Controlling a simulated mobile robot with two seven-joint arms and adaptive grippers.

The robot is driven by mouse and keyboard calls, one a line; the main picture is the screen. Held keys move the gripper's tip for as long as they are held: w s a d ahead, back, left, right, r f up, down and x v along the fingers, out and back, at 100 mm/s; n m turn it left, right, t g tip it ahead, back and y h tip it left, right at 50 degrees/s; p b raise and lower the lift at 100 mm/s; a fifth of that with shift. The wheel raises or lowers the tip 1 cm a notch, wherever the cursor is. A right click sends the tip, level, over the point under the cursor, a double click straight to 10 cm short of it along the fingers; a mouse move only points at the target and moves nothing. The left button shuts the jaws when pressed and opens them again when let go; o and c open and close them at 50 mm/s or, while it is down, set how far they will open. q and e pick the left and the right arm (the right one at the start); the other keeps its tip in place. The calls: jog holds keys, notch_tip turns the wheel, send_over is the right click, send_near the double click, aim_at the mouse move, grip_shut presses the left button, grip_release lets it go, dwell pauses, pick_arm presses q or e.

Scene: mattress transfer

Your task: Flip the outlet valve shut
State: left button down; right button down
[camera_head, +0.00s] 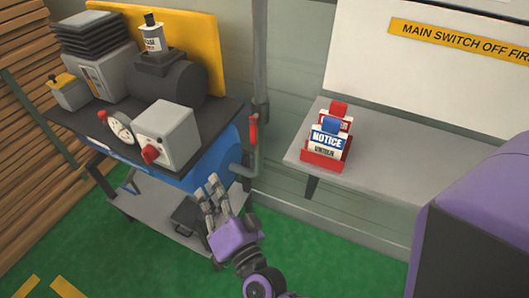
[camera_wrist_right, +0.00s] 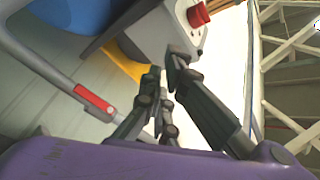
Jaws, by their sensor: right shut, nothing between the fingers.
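The outlet valve's red lever (camera_head: 253,130) is on the grey pipe beside the compressor's right end. It points up, in line with the pipe. It also shows in the right wrist view (camera_wrist_right: 95,102), lying along the grey pipe at left. My right gripper (camera_head: 211,184) is shut and empty, below and to the left of the lever and apart from it. Its dark fingertips show in the right wrist view (camera_wrist_right: 164,70), to the right of the lever. My left gripper is not in view.
A grey control box (camera_head: 167,135) with a red knob (camera_head: 150,154) and a gauge (camera_head: 120,126) sit above the blue tank (camera_head: 205,165). A grey shelf (camera_head: 390,165) at right holds red and NOTICE-labelled tags (camera_head: 327,142). Green floor (camera_head: 330,255) is open in front.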

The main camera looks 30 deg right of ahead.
aim_at(253, 131)
jog(key=w+d+r+m+h+b, duration=0.1)
jog(key=w+d+r+m+h, duration=0.15)
jog(key=d+m+h, duration=0.45)
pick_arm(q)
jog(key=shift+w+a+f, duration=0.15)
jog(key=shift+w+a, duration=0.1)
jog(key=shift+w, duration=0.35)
pick_arm(e)
jog(key=s+d+f+m+g+h, duration=0.3)
jog(key=d+m+g+h, duration=0.2)
jog(key=m, duration=0.4)
jog(key=shift+s+d+f+m+g+h, duration=0.3)
jog(key=shift+d+f+m+g, duration=0.1)
pick_arm(q)
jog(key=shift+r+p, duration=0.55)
jog(key=shift+p, duration=0.1)
pick_arm(e)
jog(key=x, duration=1)
